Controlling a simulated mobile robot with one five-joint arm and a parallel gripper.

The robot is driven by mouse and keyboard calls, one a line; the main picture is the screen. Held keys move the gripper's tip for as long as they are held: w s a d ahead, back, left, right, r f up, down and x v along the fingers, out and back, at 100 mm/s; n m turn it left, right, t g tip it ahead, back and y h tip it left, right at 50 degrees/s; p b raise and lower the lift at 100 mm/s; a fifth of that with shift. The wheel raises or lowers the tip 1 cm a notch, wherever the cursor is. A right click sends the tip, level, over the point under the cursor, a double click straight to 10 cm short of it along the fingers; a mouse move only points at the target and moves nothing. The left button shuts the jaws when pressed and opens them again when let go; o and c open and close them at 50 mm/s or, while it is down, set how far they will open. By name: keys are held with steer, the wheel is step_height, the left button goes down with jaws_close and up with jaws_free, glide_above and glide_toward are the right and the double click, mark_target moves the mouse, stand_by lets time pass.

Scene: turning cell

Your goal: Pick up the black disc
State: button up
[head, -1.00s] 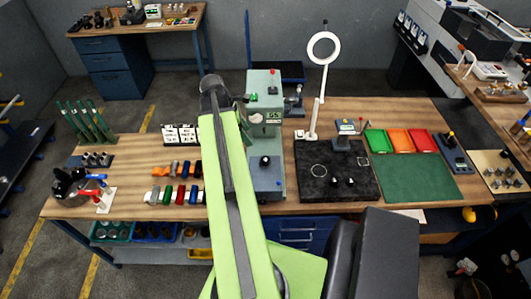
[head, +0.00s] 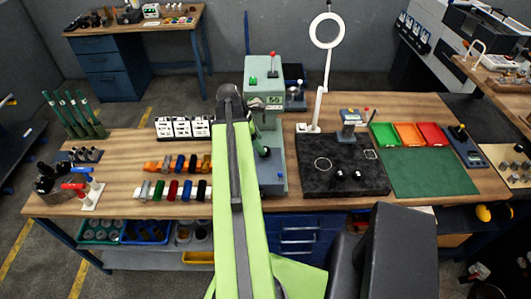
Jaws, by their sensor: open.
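I cannot single out the black disc with certainty. A black round piece (head: 202,190) stands at the right end of the front row of coloured pieces on the workbench, just left of my arm. Two small dark round things (head: 348,175) also sit on the black plate (head: 318,187) right of the press. My green arm reaches up the middle of the view to a dark joint near the press. My gripper cannot be made out, and I see nothing held.
The green-grey press (head: 263,95) stands just right of my arm. A ring lamp (head: 326,31) rises behind the black plate. White cards (head: 180,127) stand behind the coloured rows. A green mat (head: 425,175) and coloured trays (head: 408,134) are at the right. Bare wood shows at the left.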

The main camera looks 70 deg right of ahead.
steer(key=b+x, duration=0.3)
steer(key=x, duration=0.1)
steer(key=shift+f, duration=0.15)
jaws_close()
